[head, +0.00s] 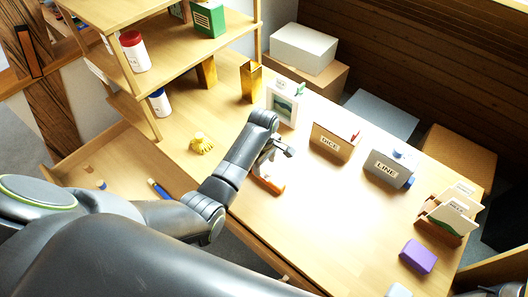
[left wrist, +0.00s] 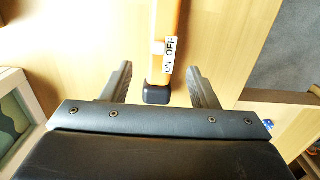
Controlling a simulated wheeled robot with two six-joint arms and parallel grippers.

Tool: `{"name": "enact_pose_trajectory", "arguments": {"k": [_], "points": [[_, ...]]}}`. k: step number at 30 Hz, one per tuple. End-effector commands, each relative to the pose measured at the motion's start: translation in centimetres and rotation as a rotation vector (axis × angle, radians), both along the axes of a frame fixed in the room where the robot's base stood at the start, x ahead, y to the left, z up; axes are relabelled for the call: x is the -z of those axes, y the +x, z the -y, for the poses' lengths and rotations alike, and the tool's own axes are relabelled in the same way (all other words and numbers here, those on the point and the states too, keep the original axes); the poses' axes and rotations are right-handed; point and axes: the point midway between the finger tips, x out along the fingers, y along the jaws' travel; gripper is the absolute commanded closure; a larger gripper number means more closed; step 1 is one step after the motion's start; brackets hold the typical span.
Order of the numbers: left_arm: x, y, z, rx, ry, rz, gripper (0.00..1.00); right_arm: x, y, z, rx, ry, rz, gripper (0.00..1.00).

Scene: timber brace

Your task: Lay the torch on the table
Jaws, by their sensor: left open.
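The torch (left wrist: 166,25) shows in the left wrist view as an orange bar with a white part, an ON/OFF label and a black end. My left gripper (left wrist: 162,70) is open, with one finger on each side of the torch's black end; I see gaps on both sides. In the head view the left gripper (head: 274,158) is over the table (head: 330,215), near its front edge. An orange and white piece (head: 271,184), apparently the torch, shows just below it, partly hidden by the gripper. Whether the torch touches the table is unclear. My right gripper is not in view.
A picture frame (head: 282,104), a DICE box (head: 332,142), a LINE box (head: 388,169) and a card holder (head: 450,214) stand along the back. A purple block (head: 418,256) lies at front right. A yellow object (head: 201,144) is left. The table's middle is clear.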

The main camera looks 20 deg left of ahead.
Motion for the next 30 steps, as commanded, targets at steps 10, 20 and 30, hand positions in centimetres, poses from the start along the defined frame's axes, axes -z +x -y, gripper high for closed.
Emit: {"name": "enact_pose_trajectory", "arguments": {"k": [10, 20, 30], "points": [[-5.2, 0.1, -0.1, -0.001, 0.0, 0.0, 0.46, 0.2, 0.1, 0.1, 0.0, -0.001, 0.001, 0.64], [-5.9, 0.0, -0.2, -0.001, 0.001, -0.002, 0.46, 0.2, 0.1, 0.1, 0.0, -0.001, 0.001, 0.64], [-5.8, 0.0, -0.2, 0.001, 0.0, -0.001, 0.46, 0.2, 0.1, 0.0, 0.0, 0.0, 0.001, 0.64]]}}
